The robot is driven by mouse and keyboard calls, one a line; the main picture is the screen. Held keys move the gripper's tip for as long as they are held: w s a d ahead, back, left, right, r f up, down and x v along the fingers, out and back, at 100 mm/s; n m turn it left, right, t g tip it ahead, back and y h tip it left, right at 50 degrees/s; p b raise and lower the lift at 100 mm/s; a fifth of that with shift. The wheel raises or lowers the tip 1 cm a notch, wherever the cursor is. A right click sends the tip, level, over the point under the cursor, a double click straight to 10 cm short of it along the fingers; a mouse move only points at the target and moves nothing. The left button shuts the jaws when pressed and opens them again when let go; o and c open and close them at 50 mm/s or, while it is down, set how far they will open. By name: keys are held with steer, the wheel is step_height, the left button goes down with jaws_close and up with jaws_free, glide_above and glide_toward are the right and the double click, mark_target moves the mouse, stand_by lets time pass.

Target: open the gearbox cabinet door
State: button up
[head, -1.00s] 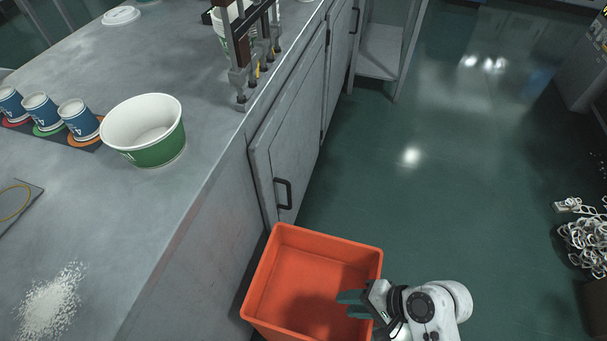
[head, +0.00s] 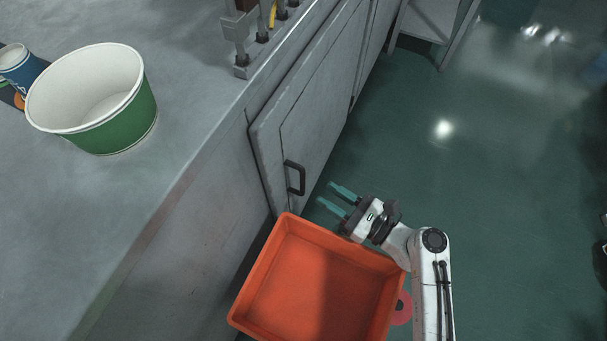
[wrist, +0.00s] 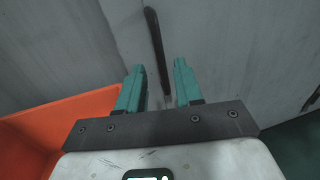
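I cannot tell how deep the gap to the handle is. Another cabinet front (head: 376,45) lies farther along the counter.
An orange bin (head: 262,266) stands below the door, close under my gripper; it also shows at the left in the wrist view (wrist: 60,125). A green-and-white tub (head: 125,122) and a blue cup (head: 20,68) stand on the counter.

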mark_target(302, 179)
steer(key=x, duration=0.8)
steer(key=shift+w+a+b, duration=0.1)
steer(key=shift+a+b, duration=0.1)
steer(key=shift+b, duration=0.2)
steer(key=shift+c, duration=0.2)
jaws_close()
